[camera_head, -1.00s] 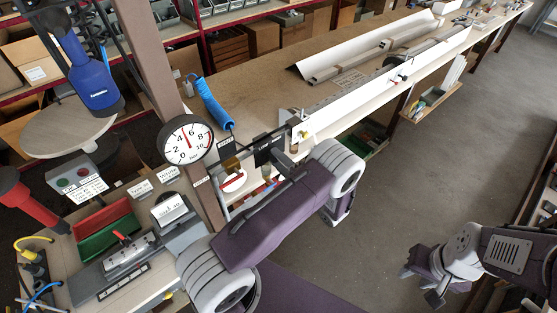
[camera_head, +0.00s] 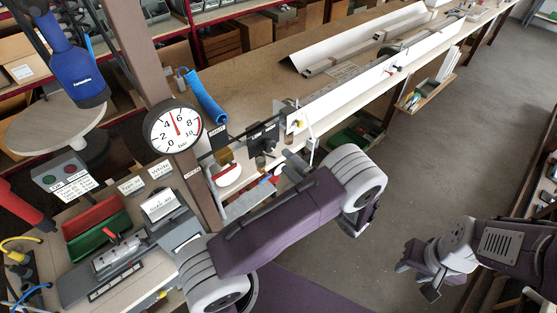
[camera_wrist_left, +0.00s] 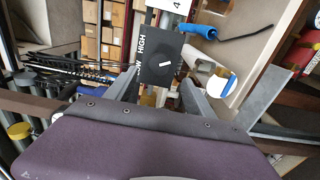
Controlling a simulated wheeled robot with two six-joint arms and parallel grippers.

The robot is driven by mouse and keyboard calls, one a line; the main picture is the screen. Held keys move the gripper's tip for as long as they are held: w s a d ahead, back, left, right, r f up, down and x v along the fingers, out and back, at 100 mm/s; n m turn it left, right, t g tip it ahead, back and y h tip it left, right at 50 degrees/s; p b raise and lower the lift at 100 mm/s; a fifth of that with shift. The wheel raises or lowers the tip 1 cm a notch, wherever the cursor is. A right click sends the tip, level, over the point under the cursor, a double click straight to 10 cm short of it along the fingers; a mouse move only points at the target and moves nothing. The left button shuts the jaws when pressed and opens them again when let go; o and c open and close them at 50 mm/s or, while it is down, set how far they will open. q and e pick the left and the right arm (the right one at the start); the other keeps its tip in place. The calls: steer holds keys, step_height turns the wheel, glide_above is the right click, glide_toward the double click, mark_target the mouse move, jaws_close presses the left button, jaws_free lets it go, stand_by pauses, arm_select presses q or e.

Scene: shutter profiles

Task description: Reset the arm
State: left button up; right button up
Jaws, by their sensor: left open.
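My left arm (camera_head: 285,220), purple and light grey, reaches across the lower middle of the head view. Its left gripper (camera_wrist_left: 161,82) shows in the left wrist view with two grey fingers apart and nothing between them that it grips. A black plate marked HIGH (camera_wrist_left: 158,56) shows beyond and between the fingers; whether they touch it cannot be told. In the head view the left gripper is mostly hidden behind my arm. My right gripper (camera_head: 417,281) hangs at the lower right over the floor, its fingers apart and empty.
A round gauge (camera_head: 172,126) is on a brown post beside the arm. Red and green bins (camera_head: 95,228) stand at lower left. The grey floor (camera_head: 440,160) at right is clear.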

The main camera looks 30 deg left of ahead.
arm_select(q)
steer(key=shift+s+d, duration=0.25)
steer(key=shift+d, duration=0.3)
